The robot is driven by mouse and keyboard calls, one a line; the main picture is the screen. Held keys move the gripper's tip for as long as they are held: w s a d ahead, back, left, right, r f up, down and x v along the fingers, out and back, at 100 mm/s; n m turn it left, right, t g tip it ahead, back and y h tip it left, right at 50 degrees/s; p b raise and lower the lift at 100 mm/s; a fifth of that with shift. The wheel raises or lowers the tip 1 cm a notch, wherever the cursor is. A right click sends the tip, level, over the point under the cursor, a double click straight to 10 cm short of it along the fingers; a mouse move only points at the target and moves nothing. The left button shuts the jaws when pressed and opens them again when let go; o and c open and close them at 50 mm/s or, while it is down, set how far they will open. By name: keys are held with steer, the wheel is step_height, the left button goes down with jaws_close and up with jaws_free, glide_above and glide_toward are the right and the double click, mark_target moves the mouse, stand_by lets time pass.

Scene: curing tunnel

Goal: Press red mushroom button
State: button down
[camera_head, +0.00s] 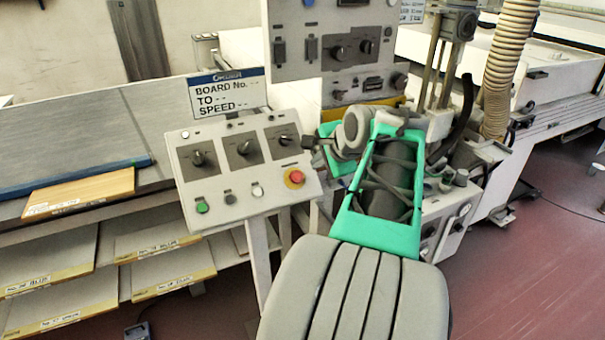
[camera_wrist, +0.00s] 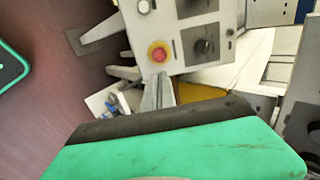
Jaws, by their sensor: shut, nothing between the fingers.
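The red mushroom button (camera_head: 295,177) sits on a yellow round base at the lower right corner of the sloped grey control panel (camera_head: 215,205). It also shows in the wrist view (camera_wrist: 159,52), unobstructed, near the panel edge. My gripper (camera_head: 308,143) is beside the panel's right edge in the head view, up and slightly right of the button. In the wrist view my gripper's narrow grey fingers (camera_wrist: 160,80) appear shut and empty, with their tips just below the button in the picture. They look apart from the button; the exact gap is hard to tell.
The panel also carries several dark rotary knobs (camera_head: 243,148), a green button (camera_head: 202,207) and a white button (camera_head: 257,191). A taller switch cabinet (camera_head: 293,63) stands behind. Shelves with boards (camera_head: 60,280) lie left. Open red floor (camera_head: 530,270) is at right.

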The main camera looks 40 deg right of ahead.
mark_target(297, 177)
steer(key=p+x, duration=0.1)
steer(key=x, duration=1.2)
steer(key=shift+w+p, duration=0.1)
steer(key=shift+p, duration=0.2)
steer(key=shift+w+d+f, duration=0.15)
steer(key=shift+w+f, duration=0.1)
steer(key=shift+f, duration=0.1)
steer(key=shift+w+f+b, duration=0.3)
steer(key=shift+w+f, duration=0.1)
steer(key=shift+f, duration=0.25)
steer(key=shift+s+r, duration=0.15)
steer(key=shift+r, duration=0.2)
steer(key=v, duration=1.4)
